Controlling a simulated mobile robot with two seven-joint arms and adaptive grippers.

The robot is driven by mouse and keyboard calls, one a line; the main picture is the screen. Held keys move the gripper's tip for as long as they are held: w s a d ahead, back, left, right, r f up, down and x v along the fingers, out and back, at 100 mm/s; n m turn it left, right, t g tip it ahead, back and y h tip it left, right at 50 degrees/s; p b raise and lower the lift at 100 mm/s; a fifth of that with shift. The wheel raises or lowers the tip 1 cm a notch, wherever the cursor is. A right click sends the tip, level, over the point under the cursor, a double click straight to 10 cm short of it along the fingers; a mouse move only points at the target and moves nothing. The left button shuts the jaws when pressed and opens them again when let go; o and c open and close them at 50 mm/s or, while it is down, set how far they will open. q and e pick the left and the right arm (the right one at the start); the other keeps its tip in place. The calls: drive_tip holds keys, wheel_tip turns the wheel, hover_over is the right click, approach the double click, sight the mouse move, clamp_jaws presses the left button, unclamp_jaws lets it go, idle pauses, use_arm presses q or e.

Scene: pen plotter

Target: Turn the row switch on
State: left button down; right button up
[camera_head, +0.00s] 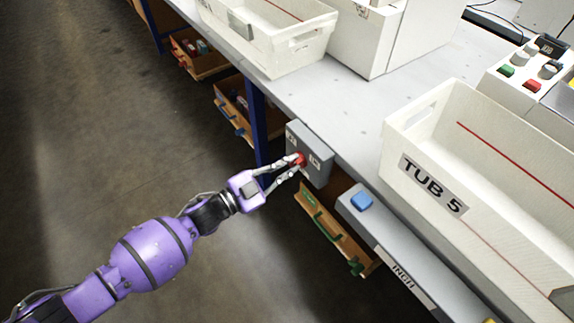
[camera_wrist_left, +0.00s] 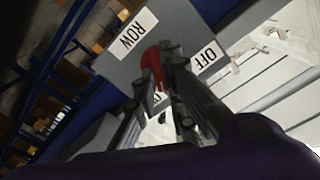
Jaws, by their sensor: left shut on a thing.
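The row switch is a grey box (camera_head: 318,166) fixed at the table's front edge, with a red knob (camera_head: 299,159) on its face. In the left wrist view the box (camera_wrist_left: 178,22) bears a "ROW" label (camera_wrist_left: 132,33) and an "OFF" label (camera_wrist_left: 206,57). Another label lies mostly hidden behind the fingers. My left gripper (camera_head: 292,166) has its fingers on the red knob, which also shows in the left wrist view (camera_wrist_left: 152,68). The fingers are shut on the knob and hide part of it. My right gripper is out of both views.
A white tub marked "TUB 5" (camera_head: 431,187) stands on the grey table (camera_head: 345,112) at right. A ledge with a blue button (camera_head: 361,201) is right of the box. Open wooden drawers (camera_head: 335,236) stick out below. A control box (camera_head: 524,74) stands at the back right. The floor at left is clear.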

use_arm(q)
drive_tip(key=shift+s+m, duration=0.1)
drive_tip(key=shift+m, duration=1.2)
drive_tip(key=c, duration=1.8)
unclamp_jaws()
drive_tip(key=v, duration=1.2)
